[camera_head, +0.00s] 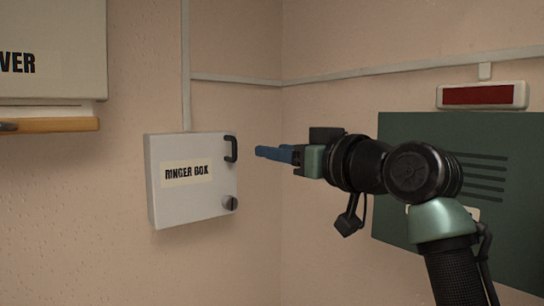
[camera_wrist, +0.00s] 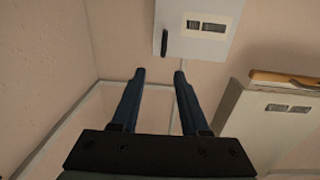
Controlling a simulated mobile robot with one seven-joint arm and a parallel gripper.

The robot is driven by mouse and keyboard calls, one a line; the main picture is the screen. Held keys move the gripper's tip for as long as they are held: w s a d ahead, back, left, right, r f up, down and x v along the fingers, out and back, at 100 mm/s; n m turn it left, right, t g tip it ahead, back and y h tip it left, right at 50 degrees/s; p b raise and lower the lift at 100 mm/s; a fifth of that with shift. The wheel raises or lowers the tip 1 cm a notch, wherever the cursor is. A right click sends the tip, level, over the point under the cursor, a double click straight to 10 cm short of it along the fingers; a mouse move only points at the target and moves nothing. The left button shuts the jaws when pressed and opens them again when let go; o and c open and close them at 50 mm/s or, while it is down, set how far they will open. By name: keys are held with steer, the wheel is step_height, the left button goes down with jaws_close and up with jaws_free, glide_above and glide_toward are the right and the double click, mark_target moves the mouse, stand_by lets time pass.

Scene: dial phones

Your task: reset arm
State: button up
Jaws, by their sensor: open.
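My gripper (camera_head: 268,153) is at the middle of the head view, its blue fingers pointing left toward the ringer box. In the wrist view my gripper (camera_wrist: 159,74) shows two dark blue fingers spread apart with nothing between them. The grey ringer box (camera_head: 190,207) hangs on the wall left of the fingertips, with a dark handle (camera_head: 231,149) and a round knob (camera_head: 230,203) on its right side. Its door appears shut. The box (camera_wrist: 222,47) also shows at the top of the wrist view, beyond the fingertips and apart from them.
A green slotted panel (camera_head: 400,128) is on the right wall behind my arm, with a red display (camera_head: 478,95) above it. A pale cabinet (camera_head: 50,76) with a wooden ledge (camera_head: 50,125) is at the upper left. Thin conduit (camera_head: 235,80) runs along the walls.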

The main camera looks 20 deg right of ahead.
steer(key=shift+s, duration=0.1)
steer(key=s+a+f+t+b, duration=0.2)
steer(key=a+b, duration=0.2)
steer(key=a, duration=0.4)
steer(key=s+a+f+t+b, duration=0.1)
steer(key=a+f+t+b, duration=0.15)
steer(key=a, duration=0.55)
steer(key=s+a+f+m+t+h+b, duration=0.1)
steer(key=s+a+t+b, duration=0.1)
steer(key=s, duration=0.6)
steer(key=s+a+f+m+t+h+b, duration=0.1)
steer(key=s+a+t+h+b, duration=0.1)
steer(key=s, duration=0.6)
steer(key=shift+s+a+t+b, duration=0.25)
steer(key=shift+a+t+b, duration=0.4)
steer(key=shift+a+b, duration=0.45)
steer(key=shift+a, duration=0.1)
